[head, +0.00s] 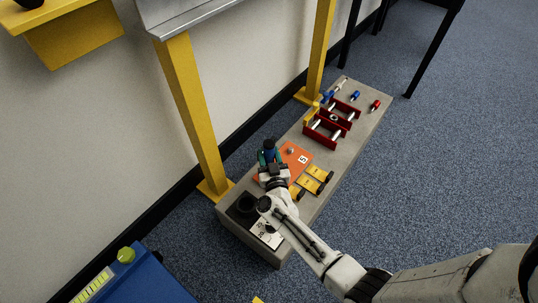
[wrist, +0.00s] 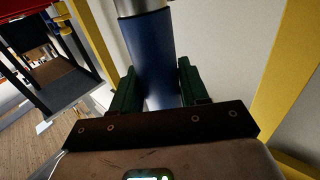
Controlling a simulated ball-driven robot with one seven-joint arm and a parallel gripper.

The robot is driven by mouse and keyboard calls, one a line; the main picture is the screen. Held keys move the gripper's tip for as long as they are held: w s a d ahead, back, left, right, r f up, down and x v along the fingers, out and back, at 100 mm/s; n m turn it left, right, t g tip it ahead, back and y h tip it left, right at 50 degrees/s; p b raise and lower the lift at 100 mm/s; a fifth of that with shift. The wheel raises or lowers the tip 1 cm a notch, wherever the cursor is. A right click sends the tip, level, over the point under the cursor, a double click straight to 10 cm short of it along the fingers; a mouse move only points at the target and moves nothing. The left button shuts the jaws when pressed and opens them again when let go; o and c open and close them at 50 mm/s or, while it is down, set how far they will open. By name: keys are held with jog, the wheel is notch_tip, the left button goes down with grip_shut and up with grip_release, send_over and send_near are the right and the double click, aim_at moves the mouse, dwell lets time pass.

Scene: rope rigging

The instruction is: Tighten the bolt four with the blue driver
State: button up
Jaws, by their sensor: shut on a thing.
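My gripper (head: 269,157) is over the left end of the grey bench, with its green fingers shut on a blue cylinder that looks like the blue driver (head: 269,145). In the wrist view, the blue driver (wrist: 150,60) stands between the two green fingers of my gripper (wrist: 155,88), with a silvery part at its top. An orange plate (head: 287,170) with a white "5" label lies just right of my gripper. A small grey bolt-like knob (head: 290,151) stands on it. I cannot tell which is bolt four, and the driver's tip is hidden.
A yellow post (head: 192,115) stands close behind my gripper.

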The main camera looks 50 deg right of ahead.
aim_at(270, 152)
jog(key=shift+s+f+b, duration=0.1)
jog(key=shift+f+b, duration=0.5)
jog(key=shift+f, duration=0.55)
dwell(2.0)
jog(key=shift+r, duration=0.1)
jog(key=shift+r+p, duration=3.2)
jog(key=shift+p, duration=0.1)
